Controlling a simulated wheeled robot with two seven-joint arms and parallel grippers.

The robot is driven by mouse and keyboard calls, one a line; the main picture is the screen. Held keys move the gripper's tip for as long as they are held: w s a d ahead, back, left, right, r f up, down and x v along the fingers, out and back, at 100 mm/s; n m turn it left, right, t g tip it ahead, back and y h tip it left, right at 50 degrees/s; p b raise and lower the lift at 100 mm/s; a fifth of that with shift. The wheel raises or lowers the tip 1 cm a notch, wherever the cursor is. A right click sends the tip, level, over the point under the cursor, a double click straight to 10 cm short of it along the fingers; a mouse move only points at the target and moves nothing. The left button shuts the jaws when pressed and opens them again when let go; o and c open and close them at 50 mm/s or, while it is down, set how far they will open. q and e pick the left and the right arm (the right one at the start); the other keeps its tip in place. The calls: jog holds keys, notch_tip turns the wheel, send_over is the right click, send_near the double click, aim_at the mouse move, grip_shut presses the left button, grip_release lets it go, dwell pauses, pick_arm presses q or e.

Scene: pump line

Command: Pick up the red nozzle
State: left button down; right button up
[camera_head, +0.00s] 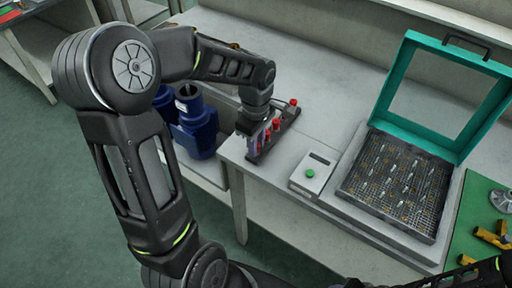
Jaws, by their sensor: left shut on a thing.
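Several red nozzles (293,102) stand in a dark narrow rack (283,128) at the front left edge of the pale bench. Another red nozzle (276,123) stands right beside my left gripper (255,145). My left gripper points down at the near left end of the rack and is shut on a red nozzle, which its fingers mostly hide. I cannot tell whether that nozzle is clear of the rack.
A grey box with a green button (310,174) sits right of the rack. Beyond it is an open teal case (384,118) over a grid of small parts. Yellow fittings (490,237) lie on a green mat (468,215). The bench's back middle is clear.

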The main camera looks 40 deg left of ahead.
pick_arm(q)
jog(key=shift+r, duration=0.15)
notch_tip(320, 180, up, 10)
jog(key=shift+f, duration=0.1)
dwell(0.4)
dwell(1.7)
